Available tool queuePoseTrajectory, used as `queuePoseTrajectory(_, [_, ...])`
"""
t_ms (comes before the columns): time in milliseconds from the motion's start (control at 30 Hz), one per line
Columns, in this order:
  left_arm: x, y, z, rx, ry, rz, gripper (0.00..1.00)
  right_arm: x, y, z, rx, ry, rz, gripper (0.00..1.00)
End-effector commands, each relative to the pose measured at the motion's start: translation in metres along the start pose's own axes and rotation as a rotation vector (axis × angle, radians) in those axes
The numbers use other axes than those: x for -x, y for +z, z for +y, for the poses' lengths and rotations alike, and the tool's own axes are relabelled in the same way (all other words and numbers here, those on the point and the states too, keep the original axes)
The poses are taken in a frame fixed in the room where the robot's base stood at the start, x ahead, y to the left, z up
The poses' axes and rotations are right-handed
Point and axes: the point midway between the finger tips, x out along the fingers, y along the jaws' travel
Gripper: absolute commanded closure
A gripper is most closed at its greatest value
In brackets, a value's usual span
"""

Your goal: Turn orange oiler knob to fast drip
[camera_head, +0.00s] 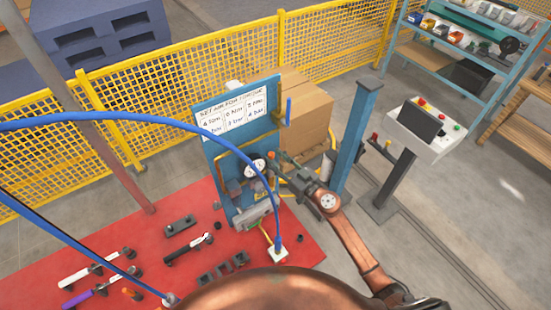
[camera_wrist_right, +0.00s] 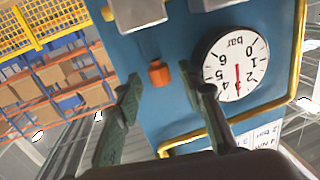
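The orange oiler knob (camera_wrist_right: 158,73) shows in the right wrist view on the blue panel (camera_wrist_right: 165,115), just beyond and between my right gripper's fingertips. My right gripper (camera_wrist_right: 161,84) is open, with a clear gap on either side of the knob and no contact that I can see. A round bar gauge (camera_wrist_right: 235,63) with a red needle sits beside the right finger, upside down in the wrist view. My left gripper is not in view.
The gauge (camera_head: 255,167) also shows in the head view, below a white sign (camera_head: 237,118). Metal blocks (camera_wrist_right: 140,10) sit by the knob. A yellow pipe (camera_wrist_right: 290,95) borders the panel. Tools lie on the red mat (camera_head: 135,240). A blue post (camera_head: 355,140) stands near my right arm.

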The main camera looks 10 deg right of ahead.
Motion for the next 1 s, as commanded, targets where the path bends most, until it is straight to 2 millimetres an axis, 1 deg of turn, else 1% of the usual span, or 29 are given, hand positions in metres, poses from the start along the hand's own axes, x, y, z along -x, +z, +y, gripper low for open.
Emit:
queuePoseTrajectory(200, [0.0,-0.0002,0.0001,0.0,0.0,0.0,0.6,-0.0001,-0.0003,0.0,0.0,0.0,0.0,0.65])
queuePoseTrajectory(700, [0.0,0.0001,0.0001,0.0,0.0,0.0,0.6,0.0002,-0.0004,0.0001,0.0,0.0,0.001,0.99])
queuePoseTrajectory(1000, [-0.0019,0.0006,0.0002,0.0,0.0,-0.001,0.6,0.0001,0.0,0.0007,0.0,-0.015,0.0,1.0])
